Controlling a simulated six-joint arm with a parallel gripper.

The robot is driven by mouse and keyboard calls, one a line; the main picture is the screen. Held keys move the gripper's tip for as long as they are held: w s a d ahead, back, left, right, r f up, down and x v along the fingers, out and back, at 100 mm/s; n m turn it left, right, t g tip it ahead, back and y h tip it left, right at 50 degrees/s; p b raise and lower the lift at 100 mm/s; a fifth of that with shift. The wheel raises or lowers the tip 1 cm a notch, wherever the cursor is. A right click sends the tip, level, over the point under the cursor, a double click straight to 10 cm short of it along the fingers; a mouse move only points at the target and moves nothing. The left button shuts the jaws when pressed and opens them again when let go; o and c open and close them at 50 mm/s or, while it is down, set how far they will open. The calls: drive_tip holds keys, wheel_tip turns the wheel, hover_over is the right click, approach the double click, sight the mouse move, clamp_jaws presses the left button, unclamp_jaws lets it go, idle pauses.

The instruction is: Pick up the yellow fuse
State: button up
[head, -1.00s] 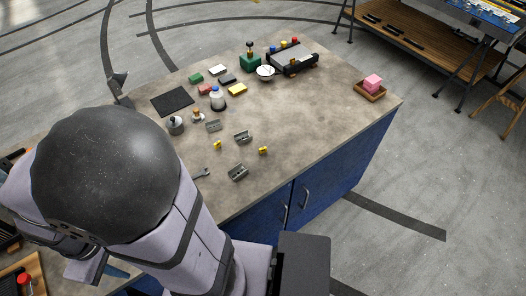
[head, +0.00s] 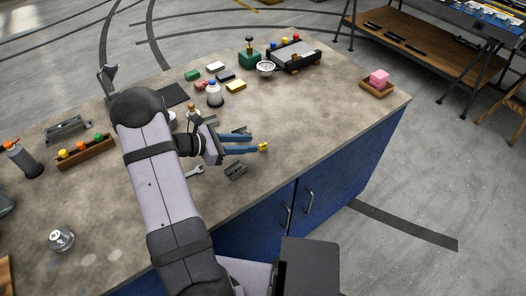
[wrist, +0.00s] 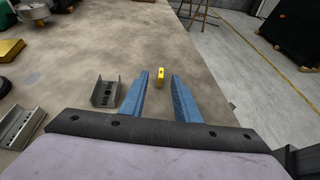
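Nothing is held. I cannot tell whether the fingertips are level with the fuse in height.
Grey metal brackets (head: 235,170) lie close to my gripper, one left of the fingers in the wrist view (wrist: 105,92). A wrench (head: 194,170) lies nearby. A wooden tray with a pink block (head: 379,77) stands far right. The bench right of the fuse is clear.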

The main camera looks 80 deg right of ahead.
sight(260, 145)
drive_tip(key=shift+p+x, duration=0.4)
drive_tip(key=shift+x, duration=0.5)
drive_tip(key=shift+f+p+x, duration=0.2)
drive_tip(key=shift+p+x, duration=1.4)
drive_tip(key=shift+x, duration=1.5)
drive_tip(key=shift+a, duration=0.2)
clamp_jaws()
